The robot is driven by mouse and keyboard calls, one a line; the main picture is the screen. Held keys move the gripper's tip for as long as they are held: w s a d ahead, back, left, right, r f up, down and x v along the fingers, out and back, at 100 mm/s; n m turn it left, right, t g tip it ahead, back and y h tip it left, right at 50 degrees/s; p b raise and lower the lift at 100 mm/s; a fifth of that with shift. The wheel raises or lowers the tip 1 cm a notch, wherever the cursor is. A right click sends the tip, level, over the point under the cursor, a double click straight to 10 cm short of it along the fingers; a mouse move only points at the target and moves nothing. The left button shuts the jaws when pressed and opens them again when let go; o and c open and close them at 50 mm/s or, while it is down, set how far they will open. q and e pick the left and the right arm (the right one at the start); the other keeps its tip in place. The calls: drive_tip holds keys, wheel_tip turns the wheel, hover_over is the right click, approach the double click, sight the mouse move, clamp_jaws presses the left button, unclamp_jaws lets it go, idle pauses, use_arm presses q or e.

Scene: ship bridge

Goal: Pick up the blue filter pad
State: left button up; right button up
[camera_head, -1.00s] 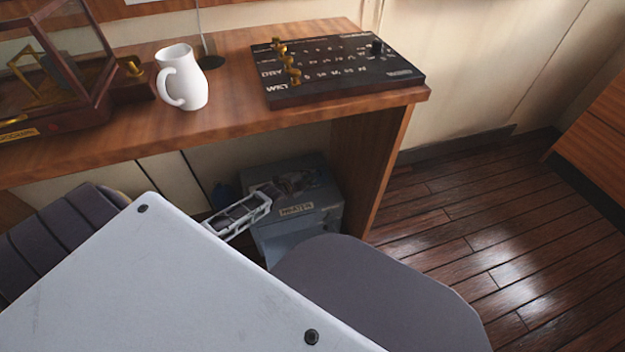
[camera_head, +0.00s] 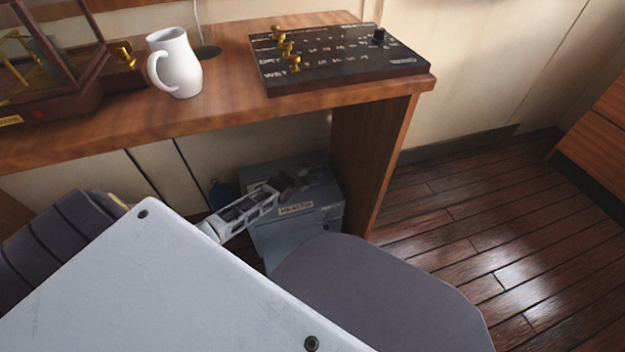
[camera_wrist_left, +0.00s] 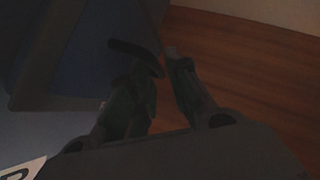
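My left gripper (camera_head: 290,184) is at the dark top of a grey box labelled as a heater (camera_head: 298,225), under the desk. In the left wrist view its two fingers (camera_wrist_left: 166,66) show dark, with a narrow gap between them. A dark bar lies across the tip of the left-hand finger; I cannot tell whether it is part of the finger or something held. A small dark blue item (camera_head: 222,194) stands behind my left arm, partly hidden; I cannot tell whether it is the filter pad. My right gripper is out of view.
The wooden desk (camera_head: 120,125) overhangs the box, and its side panel (camera_head: 365,150) closes off the right. On the desk stand a white jug (camera_head: 176,62), a black switch panel (camera_head: 335,58) and a glass case. A grey seat (camera_head: 375,295) stands in front. Floor at right is clear.

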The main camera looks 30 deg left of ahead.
use_arm(q)
drive_tip(key=shift+w, duration=0.15)
drive_tip(key=shift+c, duration=0.2)
clamp_jaws()
